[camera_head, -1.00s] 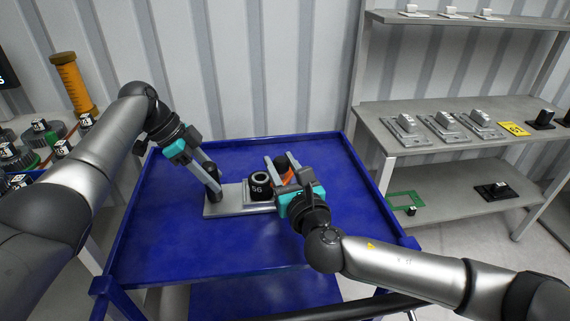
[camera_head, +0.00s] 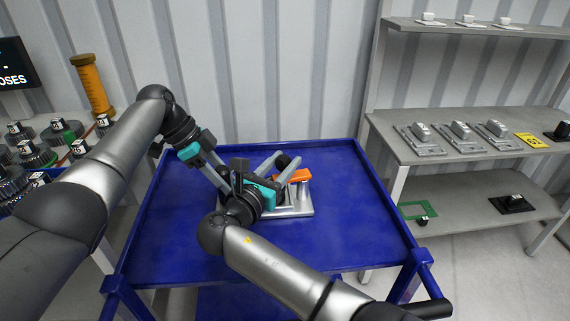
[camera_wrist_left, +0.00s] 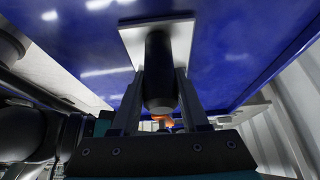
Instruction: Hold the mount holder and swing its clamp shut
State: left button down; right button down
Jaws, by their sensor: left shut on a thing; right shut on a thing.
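The mount holder has a light grey base plate (camera_head: 296,211) lying on the blue cart, with an orange clamp part (camera_head: 298,176) raised above its right side. In the left wrist view, my left gripper (camera_wrist_left: 159,73) is shut around a black cylindrical post (camera_wrist_left: 160,85) standing on the pale plate. In the head view, my right gripper (camera_head: 281,162) reaches over the holder, its fingertips on either side of a black knob (camera_head: 283,160) beside the orange part. My right gripper and wrist hide the holder's middle and the left gripper's tips in the head view.
The blue cart tray (camera_head: 185,240) has free room around the holder and a raised rim. A grey shelf (camera_head: 400,165) with several mounts stands at right. Gears and an orange cylinder (camera_head: 92,85) are at left.

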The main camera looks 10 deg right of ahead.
aim_at(284, 157)
pick_arm(q)
jog(key=shift+a, duration=0.3)
pick_arm(e)
jog(key=shift+w+d+m+g+h, duration=0.1)
jog(key=shift+w+m+g+h, duration=0.05)
jog(key=shift+m+g+h, duration=0.55)
pick_arm(q)
jog(key=shift+d, duration=0.1)
pick_arm(e)
jog(key=shift+c, duration=2.2)
grip_release()
pick_arm(q)
jog(key=shift+d, duration=0.15)
pick_arm(e)
notch_tip(284, 157, up, 10)
jog(key=shift+r, duration=0.1)
pick_arm(q)
jog(key=shift+c, duration=1.7)
grip_release()
